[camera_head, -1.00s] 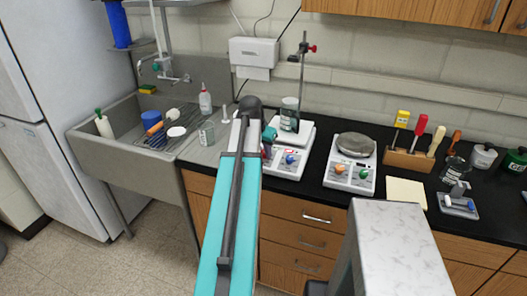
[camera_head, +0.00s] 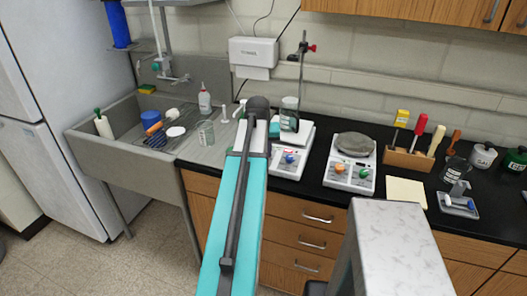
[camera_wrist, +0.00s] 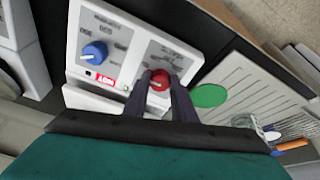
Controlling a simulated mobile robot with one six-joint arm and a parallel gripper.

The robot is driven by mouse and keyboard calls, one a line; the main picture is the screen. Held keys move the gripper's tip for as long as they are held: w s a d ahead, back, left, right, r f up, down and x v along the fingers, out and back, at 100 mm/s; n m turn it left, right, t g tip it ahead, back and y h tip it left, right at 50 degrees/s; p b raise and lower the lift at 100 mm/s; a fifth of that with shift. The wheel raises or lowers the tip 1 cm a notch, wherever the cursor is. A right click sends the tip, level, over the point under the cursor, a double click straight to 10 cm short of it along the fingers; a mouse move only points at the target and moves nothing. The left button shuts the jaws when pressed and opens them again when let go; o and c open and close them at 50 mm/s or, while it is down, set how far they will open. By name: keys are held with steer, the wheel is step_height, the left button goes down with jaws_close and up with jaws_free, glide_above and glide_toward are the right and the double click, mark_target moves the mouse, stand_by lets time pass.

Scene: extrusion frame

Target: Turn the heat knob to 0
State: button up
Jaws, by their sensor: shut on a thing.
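A white hotplate (camera_head: 291,167) stands on the black counter just right of the sink, with a beaker (camera_head: 289,115) on its top plate. Its blue knob (camera_head: 290,158) shows in the head view, and my arm covers its left side. In the wrist view the blue knob (camera_wrist: 95,52) is to the left on the panel (camera_wrist: 118,50), and a red knob (camera_wrist: 160,78) is to the right. My gripper (camera_wrist: 160,83) is shut on the red knob, one dark finger on each side.
A stand (camera_head: 302,75) rises behind the first hotplate. The sink (camera_head: 90,150) with its drainboard is at left. A tool block (camera_head: 407,158) stands at right.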

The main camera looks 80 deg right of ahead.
steer(key=n+t, duration=0.1)
steer(key=n, duration=0.4)
steer(key=shift+s+n, duration=0.15)
steer(key=shift+n, duration=0.15)
stand_by(0.4)
steer(key=o, duration=1)
steer(key=shift+o, duration=0.2)
steer(key=shift+r, duration=0.15)
steer(key=w+b+v, duration=0.1)
steer(key=b+v, duration=0.2)
steer(key=v, duration=1)
steer(key=shift+s+r, duration=0.3)
steer(key=shift+s, duration=0.2)
